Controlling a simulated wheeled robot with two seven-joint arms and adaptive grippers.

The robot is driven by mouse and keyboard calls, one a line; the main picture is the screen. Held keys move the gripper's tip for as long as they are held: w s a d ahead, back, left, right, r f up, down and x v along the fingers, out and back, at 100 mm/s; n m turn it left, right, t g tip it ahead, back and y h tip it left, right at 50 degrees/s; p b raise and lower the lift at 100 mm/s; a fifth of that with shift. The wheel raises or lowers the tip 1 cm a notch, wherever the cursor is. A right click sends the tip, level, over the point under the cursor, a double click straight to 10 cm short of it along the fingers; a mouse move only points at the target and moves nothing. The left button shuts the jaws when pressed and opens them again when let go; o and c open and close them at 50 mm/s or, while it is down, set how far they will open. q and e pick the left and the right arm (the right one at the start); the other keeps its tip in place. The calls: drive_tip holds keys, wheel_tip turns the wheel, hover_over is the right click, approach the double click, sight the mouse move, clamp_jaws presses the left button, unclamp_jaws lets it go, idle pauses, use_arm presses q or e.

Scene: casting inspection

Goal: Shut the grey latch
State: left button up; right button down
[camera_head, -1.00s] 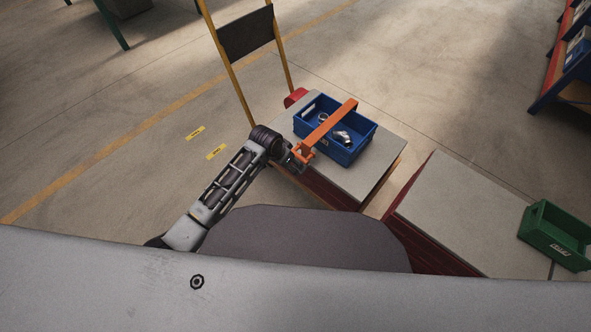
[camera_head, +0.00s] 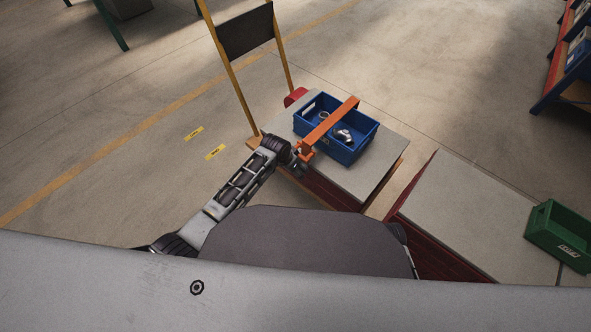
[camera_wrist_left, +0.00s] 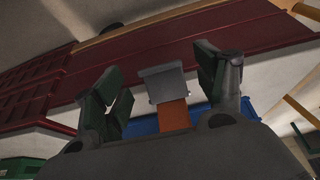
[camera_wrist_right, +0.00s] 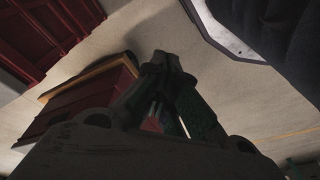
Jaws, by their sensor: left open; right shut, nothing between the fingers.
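An orange bar (camera_head: 330,126) lies across a blue crate (camera_head: 361,145) on a pale-topped table. In the left wrist view, a grey block (camera_wrist_left: 162,78), which looks like the grey latch, sits at the end of an orange strip (camera_wrist_left: 174,114). My left gripper (camera_head: 301,163) is at the bar's near end. In the left wrist view it is open (camera_wrist_left: 163,75), with a finger on either side of the grey block; contact cannot be told. My right gripper (camera_wrist_right: 168,62) is shut and empty in the right wrist view, away from the crate. The latch is not clear in the head view.
Metal castings (camera_head: 343,135) lie in the blue crate. A second table (camera_head: 470,215) with a green crate (camera_head: 560,237) stands to the right. A dark panel on yellow posts (camera_head: 246,32) stands behind.

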use_arm(q)
drive_tip(key=shift+x, duration=0.85)
use_arm(e)
drive_tip(key=shift+w+a+r, duration=0.1)
drive_tip(key=shift+w+r, duration=0.15)
drive_tip(key=shift+r, duration=0.25)
use_arm(q)
drive_tip(key=c, duration=1)
use_arm(e)
drive_tip(key=shift+s+f, duration=0.1)
drive_tip(key=shift+s, duration=0.05)
